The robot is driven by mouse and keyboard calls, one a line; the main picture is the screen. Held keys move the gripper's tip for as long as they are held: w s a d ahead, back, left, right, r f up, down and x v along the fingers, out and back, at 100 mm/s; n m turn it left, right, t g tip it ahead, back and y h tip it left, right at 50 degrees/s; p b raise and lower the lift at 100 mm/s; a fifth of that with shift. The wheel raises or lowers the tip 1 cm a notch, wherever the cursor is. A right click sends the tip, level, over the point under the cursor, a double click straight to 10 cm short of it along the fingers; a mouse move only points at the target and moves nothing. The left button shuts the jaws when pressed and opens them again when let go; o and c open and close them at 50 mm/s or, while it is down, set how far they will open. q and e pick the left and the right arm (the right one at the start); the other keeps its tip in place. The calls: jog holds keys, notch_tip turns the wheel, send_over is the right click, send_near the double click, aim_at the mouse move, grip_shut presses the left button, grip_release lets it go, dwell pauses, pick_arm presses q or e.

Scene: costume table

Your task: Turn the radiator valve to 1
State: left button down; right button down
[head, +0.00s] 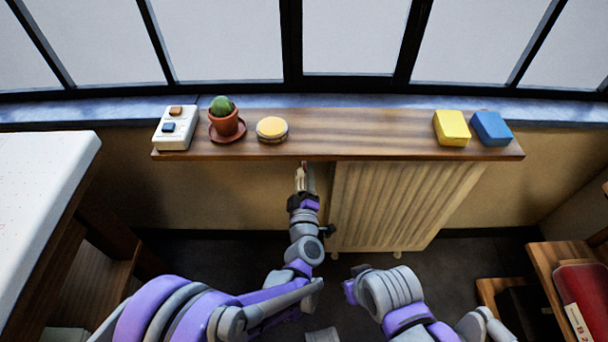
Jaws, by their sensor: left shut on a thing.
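A cream ribbed radiator (400,205) stands under the wooden shelf, right of centre. My left gripper (303,178) reaches up to the radiator's upper left side, just below the shelf's front edge. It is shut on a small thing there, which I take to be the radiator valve. The fingers and the shelf hide most of the valve, so I cannot read its number marks or setting. My right arm (390,290) is folded low, in front of the radiator. Its gripper cannot be made out.
The wooden shelf (345,148) overhangs the radiator. On it are a white box with two switches (174,128), a potted cactus (224,118), a round yellow-topped thing (271,129), a yellow block (452,128) and a blue block (491,128). Furniture flanks both sides.

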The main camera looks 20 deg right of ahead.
pick_arm(q)
jog(key=shift+n, duration=0.6)
jog(key=shift+c, duration=1.2)
grip_release()
jog(key=shift+s, duration=0.15)
jog(key=p+v, duration=0.1)
jog(key=v, duration=0.9)
jog(key=shift+s, duration=0.3)
jog(key=shift+a+r, duration=0.1)
